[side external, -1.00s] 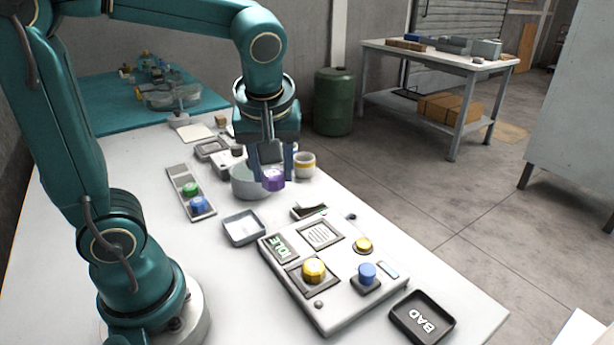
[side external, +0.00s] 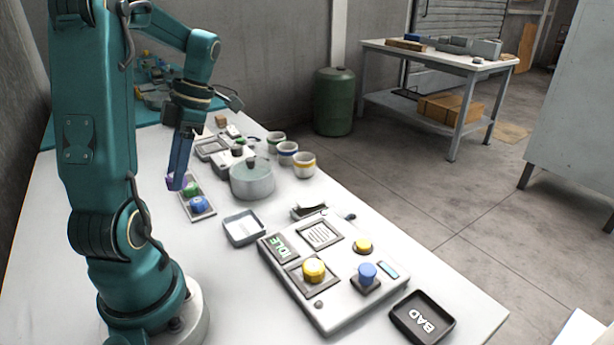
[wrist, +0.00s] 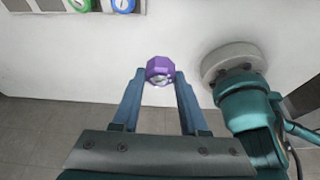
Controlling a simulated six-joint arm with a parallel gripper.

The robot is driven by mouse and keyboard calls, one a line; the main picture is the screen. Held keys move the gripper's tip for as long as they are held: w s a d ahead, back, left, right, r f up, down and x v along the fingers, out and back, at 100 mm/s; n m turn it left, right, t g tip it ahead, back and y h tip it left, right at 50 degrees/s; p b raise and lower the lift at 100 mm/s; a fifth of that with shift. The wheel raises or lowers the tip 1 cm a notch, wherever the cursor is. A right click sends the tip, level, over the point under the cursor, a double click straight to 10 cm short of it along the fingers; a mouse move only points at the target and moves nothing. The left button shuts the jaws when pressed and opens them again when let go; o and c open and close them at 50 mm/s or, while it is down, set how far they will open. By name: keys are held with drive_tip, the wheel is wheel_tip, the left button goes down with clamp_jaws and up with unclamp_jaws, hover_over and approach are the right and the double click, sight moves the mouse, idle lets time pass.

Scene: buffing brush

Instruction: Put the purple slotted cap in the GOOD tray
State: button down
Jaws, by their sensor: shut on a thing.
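The purple slotted cap (wrist: 160,70) is between the fingertips of my gripper (wrist: 160,78) in the wrist view. The fingers are shut on it, and it is held above the white table. In the side view my gripper (side external: 178,184) is beside the left edge of the long slotted tray, and only a sliver of the purple cap (side external: 170,181) shows. The long tray (side external: 205,216) holds a green cap (side external: 190,188) and a blue cap (side external: 198,203). No GOOD label is readable in either view. A black tray (side external: 422,317) at the front right reads BAD.
An empty pale tray (side external: 243,228) stands right of the long tray. A grey round pot (side external: 252,180) and several cups (side external: 304,165) stand behind. The control panel (side external: 330,270) with yellow and blue knobs fills the front right. The table's left front is clear.

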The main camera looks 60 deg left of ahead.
drive_tip(key=shift+s+a+f, duration=0.1)
drive_tip(key=shift+s+f, duration=0.05)
drive_tip(key=shift+f, duration=0.05)
hover_over(240, 231)
drive_tip(key=w, duration=0.2)
drive_tip(key=f, duration=0.7)
drive_tip(key=shift+s, duration=0.25)
drive_tip(key=shift+f, duration=1.95)
drive_tip(key=shift+f, duration=0.1)
drive_tip(key=c, duration=0.7)
unclamp_jaws()
